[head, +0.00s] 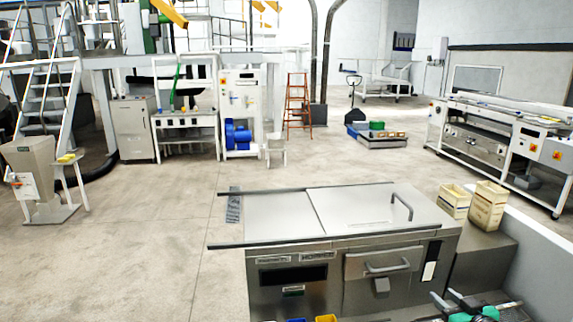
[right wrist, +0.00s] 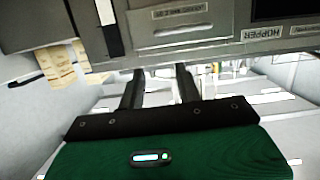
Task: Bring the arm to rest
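My right gripper (head: 447,295) is at the bottom right of the head view, in front of the steel sheeter (head: 262,216). Its green body and dark fingers show there, partly cut off by the picture edge. In the right wrist view the two dark fingers of the right gripper (right wrist: 160,74) stand apart with nothing between them. Beyond them is the grey sheeter front (right wrist: 215,42) with a drawer and a "HOPPER" label. I cannot tell the exact gap to it. My left gripper does not show.
Two cream crates (head: 487,205) (head: 454,200) stand right of the sheeter, by a low white wall (head: 545,245). A small yellow thing (head: 326,318) and a blue one lie at the bottom edge, mostly cut off. Open concrete floor (head: 150,240) lies to the left.

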